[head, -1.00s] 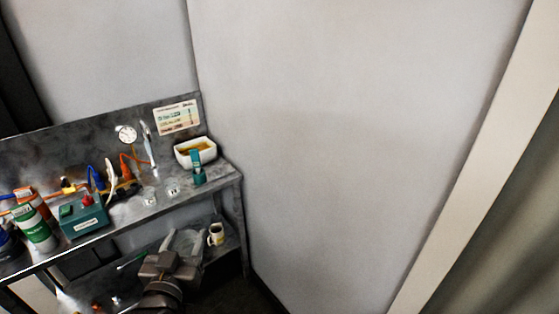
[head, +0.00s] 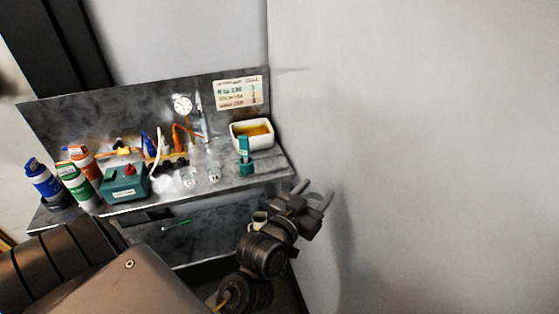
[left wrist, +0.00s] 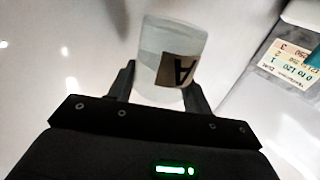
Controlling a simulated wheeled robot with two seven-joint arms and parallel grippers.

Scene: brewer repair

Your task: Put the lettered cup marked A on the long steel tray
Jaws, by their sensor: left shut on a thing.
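My left gripper (head: 314,193) is in front of the bench's right end, beside the wall, with its fingers pointing up. In the left wrist view it is shut on a translucent, whitish cup (left wrist: 158,52) with a tan label bearing a dark letter A. The letter appears upside down, and the cup stands out between the fingertips. In the head view I cannot make the held cup out clearly. I cannot pick out a long steel tray in either view. My right gripper is not in view.
Two clear cups, one left (head: 189,178) and one right (head: 214,173), stand on the bench near its front edge. A white basin (head: 251,135), a teal dispenser (head: 246,160), a teal box (head: 124,184) and bottles (head: 77,186) crowd the bench.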

